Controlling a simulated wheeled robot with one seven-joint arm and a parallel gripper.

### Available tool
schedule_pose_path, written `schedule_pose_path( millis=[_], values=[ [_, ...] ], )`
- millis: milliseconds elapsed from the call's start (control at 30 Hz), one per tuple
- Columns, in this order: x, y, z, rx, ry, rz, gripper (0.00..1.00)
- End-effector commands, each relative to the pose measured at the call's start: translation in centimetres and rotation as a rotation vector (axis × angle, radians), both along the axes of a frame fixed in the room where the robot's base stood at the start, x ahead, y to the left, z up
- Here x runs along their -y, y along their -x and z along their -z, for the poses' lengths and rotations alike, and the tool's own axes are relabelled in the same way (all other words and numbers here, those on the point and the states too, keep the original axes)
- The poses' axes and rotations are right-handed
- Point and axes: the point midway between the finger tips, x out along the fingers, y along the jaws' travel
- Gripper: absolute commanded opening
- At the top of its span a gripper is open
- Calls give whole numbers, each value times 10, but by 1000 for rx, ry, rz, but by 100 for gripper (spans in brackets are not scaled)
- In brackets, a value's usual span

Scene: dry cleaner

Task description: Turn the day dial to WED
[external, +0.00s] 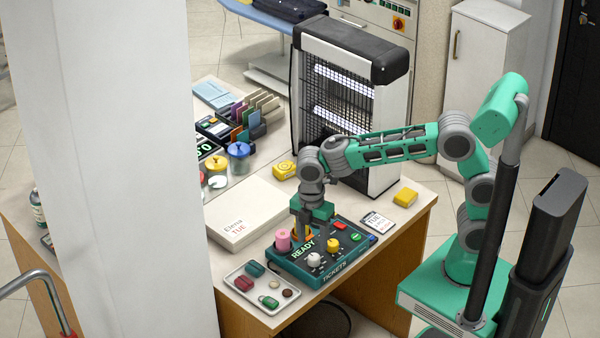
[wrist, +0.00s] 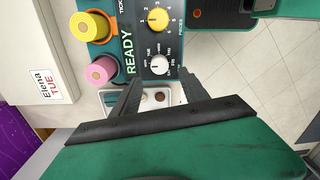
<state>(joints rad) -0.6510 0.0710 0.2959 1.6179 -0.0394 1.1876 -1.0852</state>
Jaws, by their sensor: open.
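The ticket machine (external: 330,268) is a teal box with a READY display on the counter. Its white day dial (external: 314,260) shows in the wrist view (wrist: 160,64), with small day labels around it; I cannot read for sure which day its pointer marks. A yellow pieces dial (external: 333,244), numbered, sits beside it, also in the wrist view (wrist: 158,19). My gripper (external: 310,238) is over the machine, pointing down. In the wrist view its open fingers (wrist: 159,84) are spread to either side just below the white dial, apart from it, with nothing between them.
A tray of small items (external: 262,290) lies in front left.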

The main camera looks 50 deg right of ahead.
Motion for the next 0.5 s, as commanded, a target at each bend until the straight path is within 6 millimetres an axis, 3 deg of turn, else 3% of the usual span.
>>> schedule_pose_path(
  millis=[233, 500],
  values=[
    [2, 2, 47, -3, 3, 4, 52],
    [2, 2, 62, 1, -1, 6, 52]
  ],
)
